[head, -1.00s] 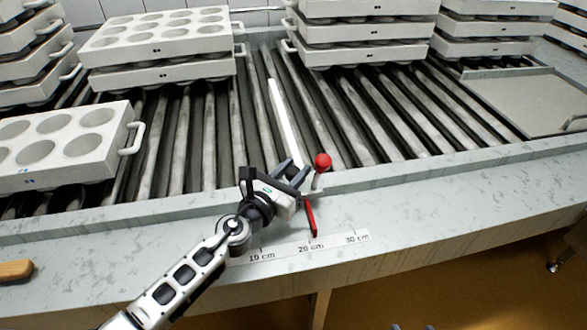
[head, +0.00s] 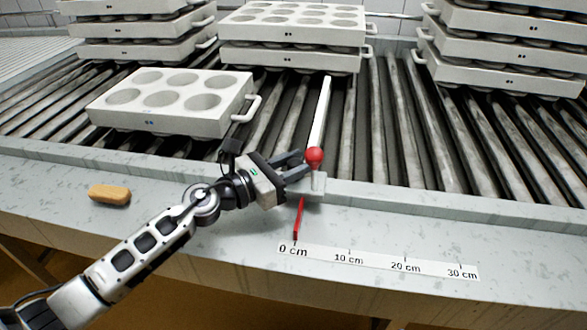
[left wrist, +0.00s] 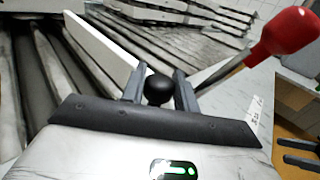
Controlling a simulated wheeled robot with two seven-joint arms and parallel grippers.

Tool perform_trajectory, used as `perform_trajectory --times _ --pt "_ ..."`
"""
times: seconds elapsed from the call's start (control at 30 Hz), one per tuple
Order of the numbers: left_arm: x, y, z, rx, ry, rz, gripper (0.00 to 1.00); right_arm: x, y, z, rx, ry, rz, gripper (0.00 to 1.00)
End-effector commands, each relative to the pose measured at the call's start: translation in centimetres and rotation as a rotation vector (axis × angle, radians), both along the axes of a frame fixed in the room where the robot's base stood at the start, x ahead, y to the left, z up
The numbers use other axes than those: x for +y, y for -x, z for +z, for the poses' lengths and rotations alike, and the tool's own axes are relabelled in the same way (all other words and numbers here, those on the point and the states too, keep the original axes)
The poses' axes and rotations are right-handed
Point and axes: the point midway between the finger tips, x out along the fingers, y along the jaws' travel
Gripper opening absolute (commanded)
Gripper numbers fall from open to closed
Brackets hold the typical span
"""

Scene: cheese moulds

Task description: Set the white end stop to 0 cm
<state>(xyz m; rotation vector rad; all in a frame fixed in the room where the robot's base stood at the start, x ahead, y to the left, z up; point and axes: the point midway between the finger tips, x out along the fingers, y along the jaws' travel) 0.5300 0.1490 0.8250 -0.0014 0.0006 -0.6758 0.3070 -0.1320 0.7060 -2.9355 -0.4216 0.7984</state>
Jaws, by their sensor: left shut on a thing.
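The white end stop (head: 320,115) is a long upright bar lying across the rollers. It also shows in the left wrist view (left wrist: 103,42). Its red pointer (head: 298,218) points at the 0 cm mark of the white scale (head: 375,262) on the front ledge. A red ball (head: 314,156) on a lever stands at the bar's near end, large at upper right in the left wrist view (left wrist: 285,30). My left gripper (head: 304,166) is shut on a black knob (left wrist: 158,89), which the fingers hide in the head view. Two dark fingers of my right gripper (left wrist: 298,152) stand apart, empty.
A mould with round wells (head: 172,102) sits on the rollers left of the bar. Stacked moulds (head: 290,35) stand behind, with more at both sides. A yellow-brown block (head: 110,194) lies on the ledge at left. The rollers right of the bar are clear nearby.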

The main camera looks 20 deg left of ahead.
Motion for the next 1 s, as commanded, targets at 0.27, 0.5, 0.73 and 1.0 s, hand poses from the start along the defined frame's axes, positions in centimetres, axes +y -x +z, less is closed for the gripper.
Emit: perform_trajectory --times 0.27,0.5,0.73,1.0 --pt "0.5 -0.1 0.1 0.0 -0.002 0.007 0.0 0.0 0.1 -0.1 0.002 0.003 0.004 0.49" --pt "0.5 -0.1 0.0 0.0 -0.002 0.008 0.5 0.0 0.1 -0.1 0.004 0.003 0.005 0.49" --pt "0.4 0.0 0.0 0.0 -0.002 0.006 0.5 0.0 0.2 -0.2 0.005 0.002 0.005 0.49" --pt "1.5 1.4 -0.3 0.002 -0.004 0.006 0.5 0.0 0.2 -0.7 0.005 0.004 0.005 0.49"
